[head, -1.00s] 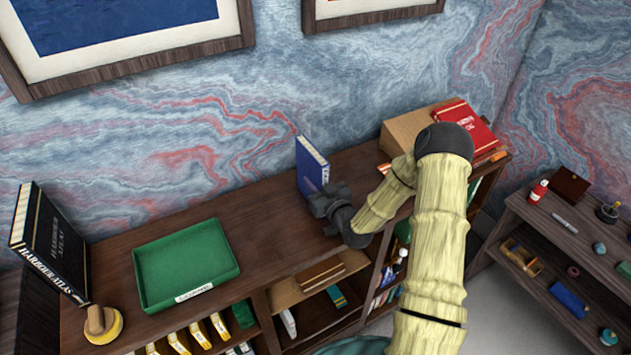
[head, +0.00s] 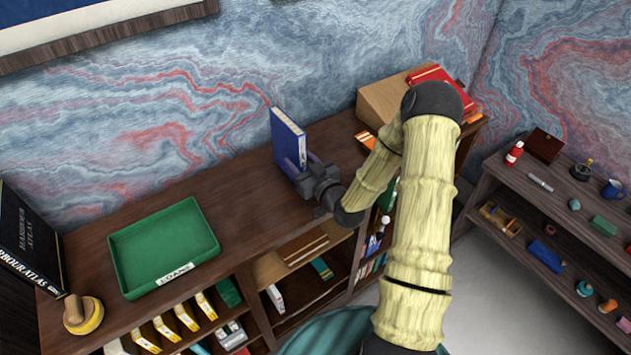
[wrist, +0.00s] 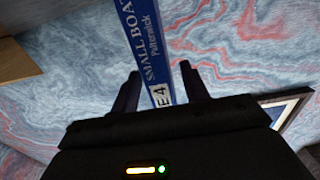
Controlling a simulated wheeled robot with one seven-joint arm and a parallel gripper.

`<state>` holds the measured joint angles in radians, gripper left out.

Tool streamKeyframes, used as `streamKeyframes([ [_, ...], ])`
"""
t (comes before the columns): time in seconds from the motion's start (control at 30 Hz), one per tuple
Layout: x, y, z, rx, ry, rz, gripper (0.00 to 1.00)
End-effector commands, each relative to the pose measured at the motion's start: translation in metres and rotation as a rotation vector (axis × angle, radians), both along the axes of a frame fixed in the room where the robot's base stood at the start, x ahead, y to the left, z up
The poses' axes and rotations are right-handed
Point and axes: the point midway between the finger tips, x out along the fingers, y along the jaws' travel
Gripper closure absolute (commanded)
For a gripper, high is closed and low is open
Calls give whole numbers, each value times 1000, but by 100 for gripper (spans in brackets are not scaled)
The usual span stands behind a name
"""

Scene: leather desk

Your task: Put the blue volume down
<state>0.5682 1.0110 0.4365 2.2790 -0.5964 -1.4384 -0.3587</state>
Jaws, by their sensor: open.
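The blue volume (head: 287,138) stands upright on the dark wooden top of the bookcase (head: 240,195), near the marbled wall. In the wrist view its blue spine (wrist: 143,45) shows the words "SMALL BOA" and a white label reading "E4". My gripper (head: 305,168) is at the lower part of the book in the head view. In the wrist view my gripper (wrist: 163,85) is open, with one finger on each side of the spine and small gaps visible. The book's foot is partly hidden by the gripper in the head view.
A green tray (head: 203,228) labelled "LOANS" lies left of the book. A black atlas (head: 25,235) and a yellow-based stamp (head: 83,315) are at the far left. Bare top lies between tray and book.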

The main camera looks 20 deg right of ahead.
Motion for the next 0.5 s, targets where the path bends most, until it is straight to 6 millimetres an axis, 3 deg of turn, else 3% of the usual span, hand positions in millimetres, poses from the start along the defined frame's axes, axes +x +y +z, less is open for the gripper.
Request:
streamKeyframes([
  [0.3,-55,-18,-4,-1,0,-3,55],
  [0.5,-73,-24,-1,-1,0,-2,55],
])
